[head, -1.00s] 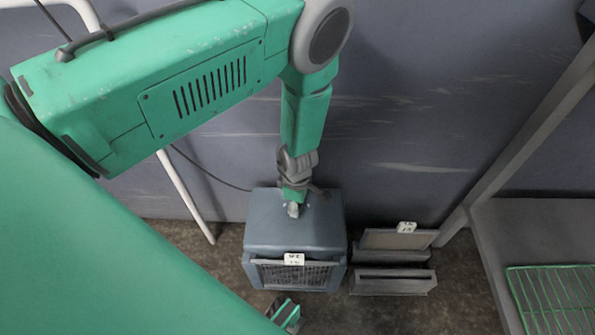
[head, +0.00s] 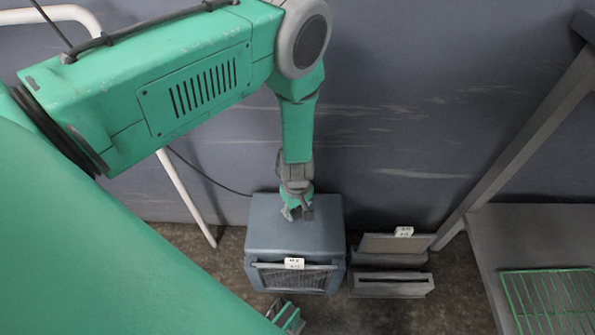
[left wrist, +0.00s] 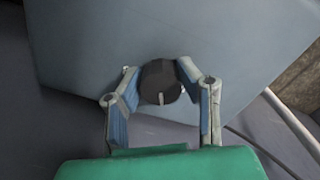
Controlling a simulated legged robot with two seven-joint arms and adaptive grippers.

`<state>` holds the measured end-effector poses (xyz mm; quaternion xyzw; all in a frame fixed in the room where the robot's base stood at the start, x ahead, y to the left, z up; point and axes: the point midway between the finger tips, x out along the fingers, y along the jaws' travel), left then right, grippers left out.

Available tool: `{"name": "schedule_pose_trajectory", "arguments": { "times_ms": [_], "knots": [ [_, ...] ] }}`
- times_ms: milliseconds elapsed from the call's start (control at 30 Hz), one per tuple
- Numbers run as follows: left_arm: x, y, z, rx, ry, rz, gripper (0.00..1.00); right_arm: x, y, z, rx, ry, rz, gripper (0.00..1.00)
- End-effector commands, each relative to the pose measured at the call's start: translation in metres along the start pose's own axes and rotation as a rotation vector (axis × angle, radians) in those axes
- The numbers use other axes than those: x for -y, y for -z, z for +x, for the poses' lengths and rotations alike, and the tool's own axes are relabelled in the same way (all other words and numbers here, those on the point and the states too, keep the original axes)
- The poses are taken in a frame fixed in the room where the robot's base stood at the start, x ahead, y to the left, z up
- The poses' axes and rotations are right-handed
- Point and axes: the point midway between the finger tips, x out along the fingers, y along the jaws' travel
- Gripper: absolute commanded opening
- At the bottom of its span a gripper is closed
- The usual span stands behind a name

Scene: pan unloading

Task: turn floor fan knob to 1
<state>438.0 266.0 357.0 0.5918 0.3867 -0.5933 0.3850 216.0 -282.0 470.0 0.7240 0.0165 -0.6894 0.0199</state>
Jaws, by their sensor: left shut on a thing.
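The floor fan (head: 285,232) is a blue-grey box with a dark grille on its front, standing on the floor by the wall. Its round black knob (left wrist: 160,84) with a pale pointer mark shows in the left wrist view, on the flat blue-grey face. The pointer mark lies toward the bottom of that picture. My left gripper (head: 297,213) is over the fan's top rear part. In the left wrist view its two fingers (left wrist: 160,74) are on either side of the knob, shut on it. The knob is hidden in the head view.
Low grey boxes (head: 390,285) with a white label stand right of the fan. A grey shelf (head: 490,250) with a green wire rack (head: 550,300) is at the right. A white pipe (head: 187,200) and a dark cable (head: 205,175) are left of the fan.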

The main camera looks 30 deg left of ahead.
Motion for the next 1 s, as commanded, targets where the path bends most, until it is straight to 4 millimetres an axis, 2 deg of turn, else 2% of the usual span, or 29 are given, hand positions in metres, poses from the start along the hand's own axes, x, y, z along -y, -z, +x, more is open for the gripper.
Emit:
{"name": "schedule_pose_trajectory", "arguments": {
  "times_ms": [33,600,633,667,1000],
  "knots": [
    [-0.0015,0.0064,-0.0019,-0.012,-0.005,0.01,0.02,0.0,0.0,-0.0008,0.0,0.0,0.0,0.4],
    [-0.0025,0.0068,-0.002,-0.013,-0.007,0.041,0.02,0.0,0.0,-0.0013,0.0,0.0,0.0,0.4],
    [-0.0025,0.0068,-0.0021,-0.013,-0.007,0.041,0.41,0.0,0.0,-0.0013,0.0,0.0,0.0,0.4],
    [-0.0025,0.0065,-0.0021,-0.012,-0.007,0.041,0.51,0.0,0.0,-0.0013,0.0,0.0,0.0,0.4],
    [-0.0015,0.0023,-0.0023,-0.005,-0.003,0.043,0.51,0.0001,-0.0012,-0.0018,-0.002,0.0,0.0,0.4]
  ]
}}
